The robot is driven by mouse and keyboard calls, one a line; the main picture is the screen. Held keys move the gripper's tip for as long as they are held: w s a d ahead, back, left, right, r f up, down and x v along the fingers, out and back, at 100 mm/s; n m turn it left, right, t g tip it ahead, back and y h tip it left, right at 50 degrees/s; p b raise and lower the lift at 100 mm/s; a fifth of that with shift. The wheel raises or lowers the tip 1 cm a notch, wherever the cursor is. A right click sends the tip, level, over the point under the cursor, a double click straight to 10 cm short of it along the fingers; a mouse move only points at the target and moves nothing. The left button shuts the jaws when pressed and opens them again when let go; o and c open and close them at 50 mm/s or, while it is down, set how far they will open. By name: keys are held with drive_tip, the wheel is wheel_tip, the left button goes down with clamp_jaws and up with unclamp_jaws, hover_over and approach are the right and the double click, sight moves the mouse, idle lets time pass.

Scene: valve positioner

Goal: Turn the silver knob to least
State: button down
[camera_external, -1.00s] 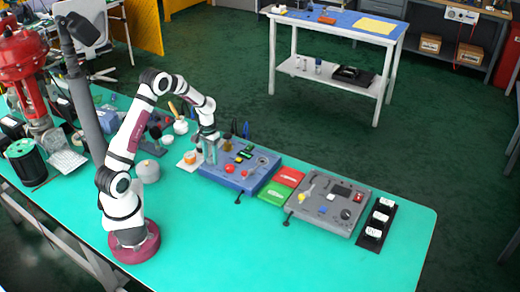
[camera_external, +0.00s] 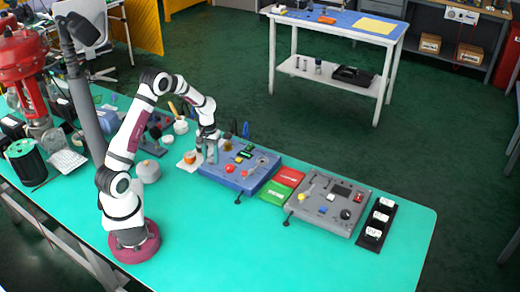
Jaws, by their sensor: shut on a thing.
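The blue control panel (camera_external: 222,181) lies on the teal bench, with a red button, a green display and a silver-grey part (camera_external: 262,161) near its right edge. My gripper (camera_external: 211,160) points down over the panel's back left corner. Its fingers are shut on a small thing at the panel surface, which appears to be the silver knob. The knob is hidden by the fingers, and its pointer or setting cannot be seen.
A grey panel (camera_external: 334,224) with a yellow knob and a dark knob stands to the right. A black strip (camera_external: 370,237) with white units is farther right. Small bottles and tools stand close behind my gripper. The front bench is clear.

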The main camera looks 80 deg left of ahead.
sight(211, 159)
drive_tip(key=shift+c, duration=2.1)
unclamp_jaws()
drive_tip(key=shift+r, duration=0.1)
wheel_tip(211, 159, up, 16)
drive_tip(key=s+d+r+m, duration=0.1)
drive_tip(key=s+d+m, duration=0.25)
drive_tip(key=d, duration=0.35)
drive_tip(key=s+d+r+m+y, duration=0.1)
drive_tip(key=s+d+r+m, duration=0.1)
drive_tip(key=d+m, duration=0.35)
drive_tip(key=s+d+r+m, duration=0.1)
drive_tip(key=s+d+m, duration=0.1)
drive_tip(key=d, duration=0.7)
drive_tip(key=s+d+f+m, duration=0.3)
drive_tip(key=s+d+m, duration=0.2)
drive_tip(key=s, duration=0.5)
drive_tip(key=shift+m+y, duration=0.4)
drive_tip(key=shift+m, duration=0.1)
